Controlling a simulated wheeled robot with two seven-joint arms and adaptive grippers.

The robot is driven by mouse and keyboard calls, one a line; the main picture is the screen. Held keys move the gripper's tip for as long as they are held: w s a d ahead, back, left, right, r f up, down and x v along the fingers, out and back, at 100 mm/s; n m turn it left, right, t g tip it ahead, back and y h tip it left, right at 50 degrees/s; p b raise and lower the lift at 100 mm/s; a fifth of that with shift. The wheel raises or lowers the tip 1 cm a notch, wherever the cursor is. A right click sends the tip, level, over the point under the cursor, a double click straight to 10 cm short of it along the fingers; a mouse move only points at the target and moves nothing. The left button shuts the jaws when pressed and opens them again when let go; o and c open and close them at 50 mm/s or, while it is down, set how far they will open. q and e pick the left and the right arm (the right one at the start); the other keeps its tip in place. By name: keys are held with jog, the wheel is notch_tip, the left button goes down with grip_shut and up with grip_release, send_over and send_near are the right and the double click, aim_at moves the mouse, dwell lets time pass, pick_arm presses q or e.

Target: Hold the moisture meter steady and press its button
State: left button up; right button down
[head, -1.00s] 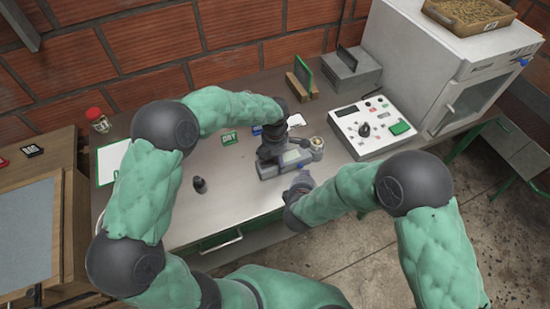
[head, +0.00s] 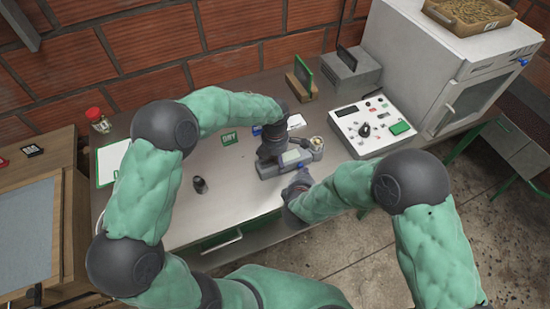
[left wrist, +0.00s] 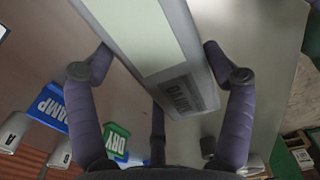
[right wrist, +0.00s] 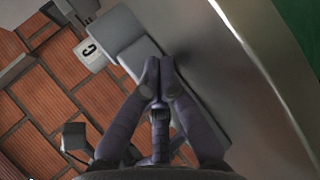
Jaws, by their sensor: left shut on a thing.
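My right gripper (head: 299,176) is just in front of the meter, near the button. In the right wrist view its fingertips (right wrist: 157,72) are together over the meter (right wrist: 135,58). The fingers hide what is under them, so I cannot tell contact.
A small round cup (head: 316,143) stands at the meter's right end. A control box (head: 372,127) with a dial is further right, beside a white oven (head: 430,70). The bench's front left is mostly clear.

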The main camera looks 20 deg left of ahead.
pick_arm(q)
jog(key=shift+s+f, duration=0.15)
pick_arm(e)
jog(key=shift+w+a, duration=0.1)
jog(key=shift+w, duration=0.05)
jog(key=shift+s+d, duration=0.55)
jog(key=shift+s, duration=0.15)
jog(key=shift+s+d, duration=0.9)
jog(key=shift+s, duration=0.3)
jog(key=shift+s+d, duration=0.9)
jog(key=shift+s, duration=0.3)
pick_arm(q)
jog(key=o, duration=1.4)
jog(key=shift+c, duration=0.2)
